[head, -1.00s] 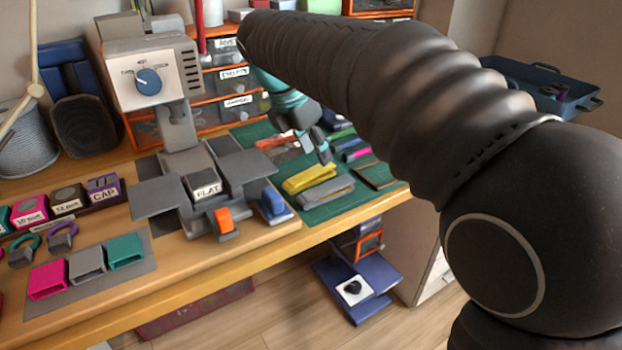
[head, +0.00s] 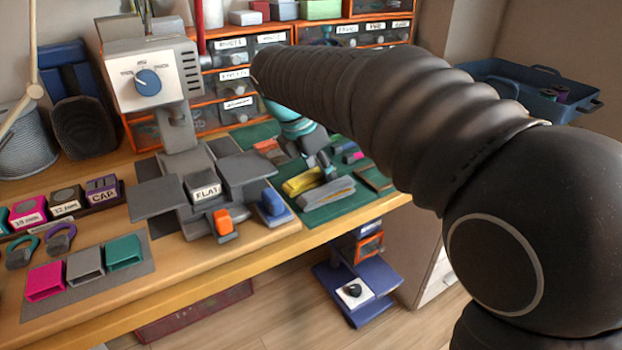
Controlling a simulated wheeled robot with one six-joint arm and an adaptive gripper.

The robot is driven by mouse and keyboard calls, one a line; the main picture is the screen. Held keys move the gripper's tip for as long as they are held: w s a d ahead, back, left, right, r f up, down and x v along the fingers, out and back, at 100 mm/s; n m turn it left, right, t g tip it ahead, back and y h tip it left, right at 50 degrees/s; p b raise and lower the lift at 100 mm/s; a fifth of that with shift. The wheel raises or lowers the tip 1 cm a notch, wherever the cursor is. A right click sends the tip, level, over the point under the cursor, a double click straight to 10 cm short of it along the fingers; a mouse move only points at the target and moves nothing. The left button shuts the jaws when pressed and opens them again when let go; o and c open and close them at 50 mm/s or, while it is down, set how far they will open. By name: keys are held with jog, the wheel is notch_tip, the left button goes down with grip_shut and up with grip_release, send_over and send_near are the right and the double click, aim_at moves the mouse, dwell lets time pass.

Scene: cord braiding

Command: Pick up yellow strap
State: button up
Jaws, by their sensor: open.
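The yellow strap (head: 303,181) lies folded on the green mat (head: 310,218) at the right part of the bench. A grey strap (head: 327,192) lies just in front of it, close beside it. My gripper (head: 325,162) is at the far right end of the yellow strap, low over the mat, with its fingers pointing down. It is open, and nothing shows between its fingers. I cannot tell whether the fingers touch the strap. My arm hides part of the mat's far right side.
An orange strap (head: 268,147) lies behind. A grey machine with a blue dial (head: 148,81) and a FLAT block (head: 204,187) stands to the left. Labelled drawers (head: 232,77) stand behind.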

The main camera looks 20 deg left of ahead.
jog(key=shift+c, duration=0.3)
jog(key=shift+f, duration=0.1)
jog(key=c, duration=0.7)
